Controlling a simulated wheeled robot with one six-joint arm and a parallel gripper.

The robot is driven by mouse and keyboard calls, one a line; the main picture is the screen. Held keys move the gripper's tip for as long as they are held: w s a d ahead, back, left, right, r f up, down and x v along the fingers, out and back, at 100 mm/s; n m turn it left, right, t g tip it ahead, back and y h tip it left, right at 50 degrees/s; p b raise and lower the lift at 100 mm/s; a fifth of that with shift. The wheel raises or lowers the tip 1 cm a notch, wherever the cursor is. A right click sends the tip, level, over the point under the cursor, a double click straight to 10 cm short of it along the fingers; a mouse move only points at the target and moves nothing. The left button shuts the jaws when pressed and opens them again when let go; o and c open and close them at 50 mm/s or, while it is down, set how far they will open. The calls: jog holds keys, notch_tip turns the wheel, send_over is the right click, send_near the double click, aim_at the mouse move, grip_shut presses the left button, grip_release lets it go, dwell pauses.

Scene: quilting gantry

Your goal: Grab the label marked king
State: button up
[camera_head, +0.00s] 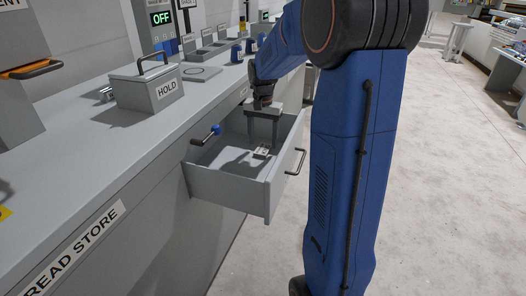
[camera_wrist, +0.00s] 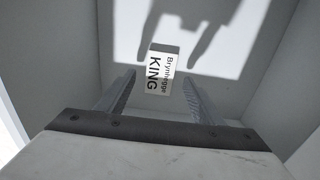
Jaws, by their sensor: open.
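The label (camera_wrist: 161,72) is a small white block with the black words "Brynhegge KING". It lies on the floor of an open grey drawer (camera_head: 228,187). In the head view the label (camera_head: 262,151) shows small near the drawer's right side. My gripper (camera_head: 262,140) reaches down into the drawer above it. In the wrist view my gripper (camera_wrist: 160,85) has its two fingers apart, one to each side of the label. The label is free of the fingers, and nothing is held.
The drawer walls stand close around my gripper, with a dark handle (camera_head: 295,162) on the front. A grey box marked HOLD (camera_head: 150,91) stands on the counter (camera_head: 110,130).

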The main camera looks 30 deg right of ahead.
aim_at(263, 150)
jog(key=shift+f, duration=1.35)
jog(key=shift+c, duration=0.2)
jog(key=c, duration=1.1)
